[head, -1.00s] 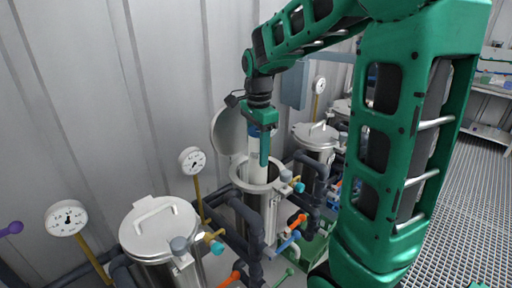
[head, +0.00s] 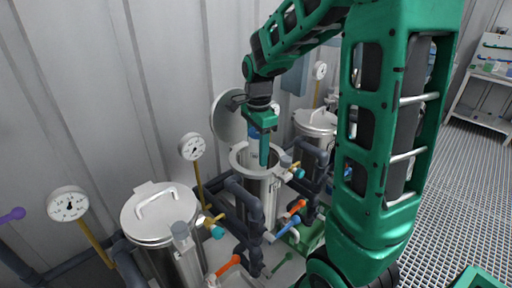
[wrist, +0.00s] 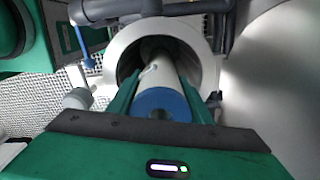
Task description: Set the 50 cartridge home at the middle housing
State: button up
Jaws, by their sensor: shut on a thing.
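My gripper (head: 264,150) is shut on the cartridge, a white tube with a blue end cap. In the wrist view the blue cap (wrist: 160,102) sits between the two green fingers, and the white body (wrist: 160,70) runs down into the open housing. The middle housing (head: 258,190) is a steel vessel with its round lid (head: 228,116) swung up behind it. Its rim (wrist: 205,60) surrounds the cartridge in the wrist view. In the head view the cartridge is mostly hidden by my gripper and the rim. Its lower end and any number marking cannot be seen.
A closed vessel (head: 160,215) stands at the near left, and another closed vessel (head: 316,135) behind to the right. Dark pipes, orange and blue valve handles (head: 288,227) and gauges (head: 193,147) crowd around. Open grating floor (head: 460,190) lies to the right.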

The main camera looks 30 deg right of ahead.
jog(key=shift+f, duration=5.35)
jog(key=o, duration=1.6)
jog(key=shift+f, duration=0.1)
jog(key=shift+r, duration=0.2)
notch_tip(320, 180, up, 10)
jog(key=shift+f, duration=0.1)
jog(key=shift+r, duration=0.3)
